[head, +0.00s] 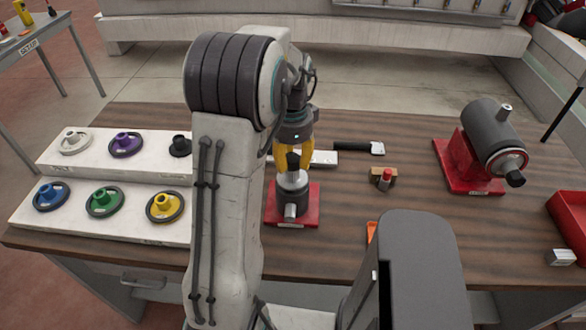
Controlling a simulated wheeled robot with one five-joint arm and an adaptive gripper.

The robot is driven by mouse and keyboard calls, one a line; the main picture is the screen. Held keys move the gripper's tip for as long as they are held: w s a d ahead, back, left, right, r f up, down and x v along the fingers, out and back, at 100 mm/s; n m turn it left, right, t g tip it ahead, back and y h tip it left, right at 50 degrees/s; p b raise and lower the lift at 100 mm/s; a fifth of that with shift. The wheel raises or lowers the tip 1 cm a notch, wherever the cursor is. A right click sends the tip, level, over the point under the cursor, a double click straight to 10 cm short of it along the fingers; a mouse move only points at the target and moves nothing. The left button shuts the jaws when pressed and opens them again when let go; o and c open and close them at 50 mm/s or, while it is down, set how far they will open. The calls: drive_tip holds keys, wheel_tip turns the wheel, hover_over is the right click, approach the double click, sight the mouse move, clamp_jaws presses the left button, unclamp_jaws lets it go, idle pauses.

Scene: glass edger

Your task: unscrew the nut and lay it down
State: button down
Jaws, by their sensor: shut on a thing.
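A grey metal spindle (292,186) stands upright on a red base plate (312,207) in the middle of the bench. A small dark piece, seemingly the nut (293,161), is at its top. My gripper (293,158) points straight down over the spindle, with yellow fingers on either side of the dark piece. The gripper is shut on it. My arm stands just left of the fixture and hides part of the bench. The thread is hidden, so I cannot tell how far the nut is turned.
A white stepped rack (95,222) with several coloured handwheels stands at left. A grey cylindrical machine (492,135) on a red mount is at right. A black-handled tool (358,148) and a small red-topped block (384,178) lie nearby. Bare wood lies right of the fixture.

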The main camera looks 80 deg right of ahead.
sight(292, 157)
drive_tip(key=n, duration=1.3)
drive_tip(key=shift+n, duration=0.3)
drive_tip(key=shift+r+p, duration=0.75)
drive_tip(key=shift+r, duration=0.05)
drive_tip(key=shift+r+p, duration=1.3)
drive_tip(key=shift+r, duration=0.35)
drive_tip(key=shift+r, duration=2)
